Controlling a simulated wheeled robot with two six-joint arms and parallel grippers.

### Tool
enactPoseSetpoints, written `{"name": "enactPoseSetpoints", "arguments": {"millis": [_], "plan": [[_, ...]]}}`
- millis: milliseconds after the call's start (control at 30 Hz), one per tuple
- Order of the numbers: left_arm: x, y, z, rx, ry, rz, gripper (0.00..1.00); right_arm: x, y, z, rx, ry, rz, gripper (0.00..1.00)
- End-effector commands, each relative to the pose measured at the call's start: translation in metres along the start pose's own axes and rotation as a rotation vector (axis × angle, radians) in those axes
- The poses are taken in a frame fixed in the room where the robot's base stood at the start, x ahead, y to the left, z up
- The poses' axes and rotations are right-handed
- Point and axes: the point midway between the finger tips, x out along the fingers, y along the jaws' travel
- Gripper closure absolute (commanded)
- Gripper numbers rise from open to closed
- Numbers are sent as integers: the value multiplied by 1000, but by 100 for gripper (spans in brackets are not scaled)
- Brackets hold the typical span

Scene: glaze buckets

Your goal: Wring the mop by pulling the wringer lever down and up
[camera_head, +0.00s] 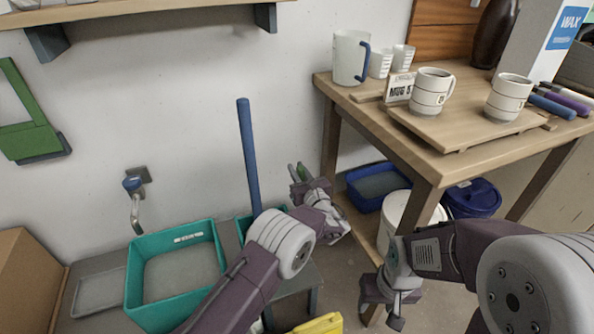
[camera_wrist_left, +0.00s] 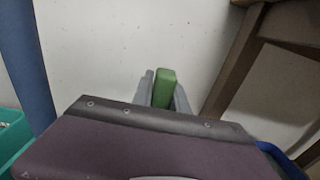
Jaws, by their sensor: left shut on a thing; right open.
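The mop's blue handle (camera_head: 249,150) stands nearly upright against the white wall, and it also shows at the left of the left wrist view (camera_wrist_left: 24,62). Its lower end goes down behind my left arm toward a teal container (camera_head: 245,222), mostly hidden. My left gripper (camera_head: 299,173) is right of the handle, shut on a green grip, apparently the wringer lever's end. The green grip (camera_wrist_left: 164,88) sits between the fingers in the left wrist view. The rest of the lever and the mop head are hidden. My right gripper (camera_head: 388,308) is open and empty, low near the table.
A teal basin (camera_head: 135,275) stands left of my left arm, under a wall tap (camera_head: 135,195). A wooden table (camera_head: 460,165) with mugs stands at the right. Below it are a white bucket (camera_head: 398,215) and a blue tub (camera_head: 375,188). A yellow object (camera_head: 322,325) shows at the bottom.

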Motion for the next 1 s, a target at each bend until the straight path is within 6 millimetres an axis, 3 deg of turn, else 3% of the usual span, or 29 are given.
{"name": "enactPoseSetpoints", "arguments": {"millis": [267,700,1000], "plan": [[-18,-1,-4,3,-70,-3,100,14,0,2,0,0,0,51],[-87,-1,-13,3,-389,-3,100,57,1,6,0,0,0,51],[-120,0,-22,2,-550,-1,100,76,2,8,0,0,0,51]]}}
